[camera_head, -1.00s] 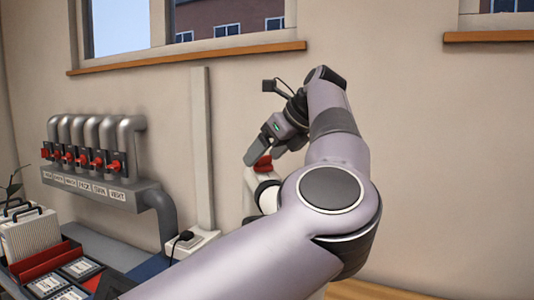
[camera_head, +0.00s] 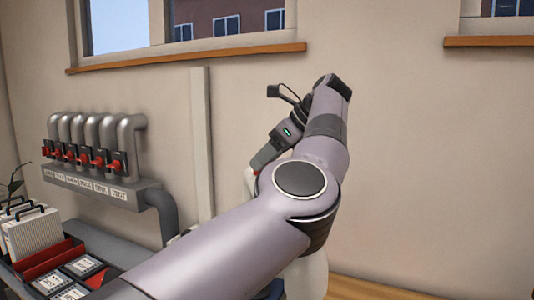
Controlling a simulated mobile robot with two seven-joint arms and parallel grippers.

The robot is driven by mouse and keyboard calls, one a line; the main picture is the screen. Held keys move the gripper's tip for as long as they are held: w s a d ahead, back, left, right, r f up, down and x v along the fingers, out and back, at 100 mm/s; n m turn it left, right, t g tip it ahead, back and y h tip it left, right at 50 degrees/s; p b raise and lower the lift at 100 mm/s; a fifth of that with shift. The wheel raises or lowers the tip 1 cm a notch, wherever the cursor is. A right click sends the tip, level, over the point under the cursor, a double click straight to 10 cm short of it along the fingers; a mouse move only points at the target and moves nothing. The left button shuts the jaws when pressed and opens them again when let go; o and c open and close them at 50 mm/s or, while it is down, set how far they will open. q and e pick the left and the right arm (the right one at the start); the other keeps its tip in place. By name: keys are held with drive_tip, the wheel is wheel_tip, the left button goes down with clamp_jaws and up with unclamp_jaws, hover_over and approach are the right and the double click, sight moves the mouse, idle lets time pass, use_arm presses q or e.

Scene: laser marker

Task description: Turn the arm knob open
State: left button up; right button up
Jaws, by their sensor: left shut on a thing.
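My left arm reaches across the picture, and its gripper (camera_head: 264,157) points down and left in front of the wall. Its jaws are shut on the red arm knob (camera_head: 257,172). Only a sliver of the knob shows below the fingertips, so I cannot tell how far it is turned. The white machine arm (camera_head: 313,272) that bears the knob is mostly hidden behind my forearm and elbow. My right gripper is not in view.
A grey pipe manifold (camera_head: 95,187) with several red valve handles and labels is on the wall at the left. White cases (camera_head: 30,232) and a red-and-black tray (camera_head: 55,257) stand below it. A window sill (camera_head: 190,57) runs above. The wall at right is bare.

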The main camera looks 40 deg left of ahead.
use_arm(q)
drive_tip(key=shift+w+a+r+n+g, duration=0.1)
drive_tip(key=shift+w+r+n+g, duration=0.15)
drive_tip(key=shift+n, duration=0.25)
drive_tip(key=shift+s+f+n+g+h, duration=0.15)
drive_tip(key=shift+f+n+g+h, duration=0.05)
drive_tip(key=shift+n+g+h, duration=0.15)
drive_tip(key=o, duration=1)
drive_tip(key=shift+s, duration=0.1)
drive_tip(key=shift+o, duration=0.2)
drive_tip(key=shift+w, duration=0.2)
drive_tip(key=shift+s+m+t, duration=0.15)
drive_tip(key=shift+m+t, duration=0.65)
drive_tip(key=shift+m, duration=0.25)
